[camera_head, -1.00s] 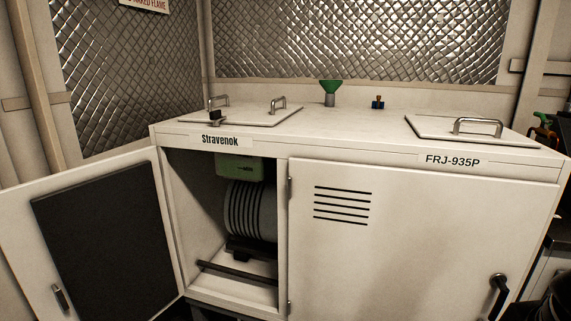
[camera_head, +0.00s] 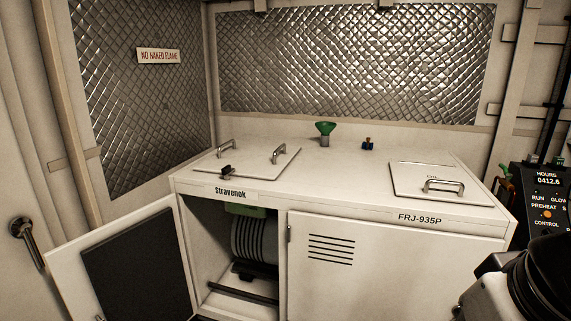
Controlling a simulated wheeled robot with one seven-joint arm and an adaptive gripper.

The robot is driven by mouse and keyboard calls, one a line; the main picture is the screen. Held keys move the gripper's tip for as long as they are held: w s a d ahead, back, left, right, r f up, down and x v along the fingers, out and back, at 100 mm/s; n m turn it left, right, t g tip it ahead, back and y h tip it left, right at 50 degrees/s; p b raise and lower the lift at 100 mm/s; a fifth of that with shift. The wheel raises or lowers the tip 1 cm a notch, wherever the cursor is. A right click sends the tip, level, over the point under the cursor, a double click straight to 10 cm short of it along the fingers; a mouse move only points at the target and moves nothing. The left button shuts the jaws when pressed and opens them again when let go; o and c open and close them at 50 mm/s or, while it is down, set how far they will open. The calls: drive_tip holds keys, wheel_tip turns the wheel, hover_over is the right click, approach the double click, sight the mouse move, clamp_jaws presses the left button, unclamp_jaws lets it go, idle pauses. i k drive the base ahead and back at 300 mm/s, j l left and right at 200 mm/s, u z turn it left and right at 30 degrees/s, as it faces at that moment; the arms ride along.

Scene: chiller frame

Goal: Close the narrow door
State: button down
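The narrow door (camera_head: 68,262) is on the left of the white cabinet and stands wide open, swung out to the left. Its inner face carries a dark panel (camera_head: 140,265), and a handle (camera_head: 99,318) shows at the bottom edge of the view. The opening beside it shows a ribbed grey drum (camera_head: 254,245) and a green part (camera_head: 245,210) inside. The wide door (camera_head: 390,275) to the right, with vent slots, is shut. Part of my arm shows at the lower right, dark and white. My gripper is not in view.
The cabinet top (camera_head: 345,180) bears two hatch lids with handles, a green funnel (camera_head: 325,129) and a small blue-and-brass fitting (camera_head: 368,144). A control panel (camera_head: 545,200) stands at the right. A grey lever handle (camera_head: 28,240) is on the left wall.

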sight(134, 266)
drive_tip(key=i+j+u, duration=0.35)
drive_tip(key=j, duration=0.2)
drive_tip(key=i+j+u, duration=0.35)
drive_tip(key=j, duration=0.15)
